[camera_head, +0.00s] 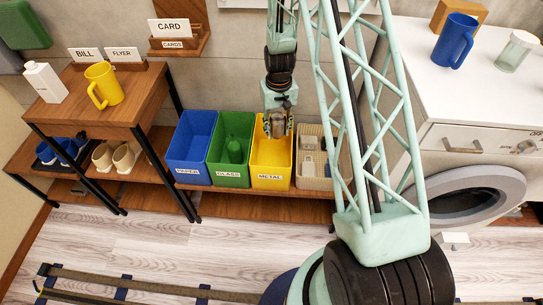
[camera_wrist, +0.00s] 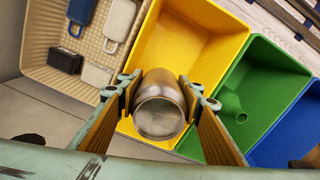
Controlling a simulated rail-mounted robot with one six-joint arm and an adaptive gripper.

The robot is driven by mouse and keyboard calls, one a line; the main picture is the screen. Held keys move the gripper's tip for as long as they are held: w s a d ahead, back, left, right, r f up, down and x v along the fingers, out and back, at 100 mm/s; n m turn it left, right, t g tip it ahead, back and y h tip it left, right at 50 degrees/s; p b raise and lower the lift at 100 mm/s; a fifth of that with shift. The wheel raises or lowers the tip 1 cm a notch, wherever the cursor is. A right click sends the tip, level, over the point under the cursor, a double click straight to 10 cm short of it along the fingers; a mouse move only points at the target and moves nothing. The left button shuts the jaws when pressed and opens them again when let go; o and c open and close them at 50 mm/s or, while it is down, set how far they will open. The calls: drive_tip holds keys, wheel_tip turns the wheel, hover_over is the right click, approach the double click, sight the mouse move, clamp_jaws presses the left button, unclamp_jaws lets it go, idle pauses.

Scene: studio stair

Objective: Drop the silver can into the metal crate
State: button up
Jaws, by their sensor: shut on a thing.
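My gripper (camera_head: 279,127) is shut on the silver can (camera_wrist: 160,105), with one finger on each side of it in the wrist view. The yellow crate labelled METAL (camera_head: 271,178) stands on the low shelf between the green crate and a beige basket. In the head view my gripper and the can (camera_head: 277,127) are over the upper part of the yellow crate. In the wrist view the yellow crate (camera_wrist: 225,25) lies below the can, and its visible floor looks empty. The can's height above the rim is hard to tell.
The green GLASS crate (camera_head: 231,149) holds a green bottle. The blue PAPER crate (camera_head: 191,148) is left of it. The beige basket (camera_head: 313,158) holds several small items. A washing machine (camera_head: 465,150) stands at the right, and a wooden table (camera_head: 110,100) at the left.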

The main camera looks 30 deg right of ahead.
sight(278, 117)
drive_tip(key=shift+f, duration=0.1)
drive_tip(key=shift+f+b, duration=1.25)
drive_tip(key=shift+f, duration=1.65)
drive_tip(key=o, duration=0.7)
drive_tip(key=shift+o, duration=0.2)
drive_tip(key=shift+r, duration=0.2)
drive_tip(key=shift+r, duration=5.8)
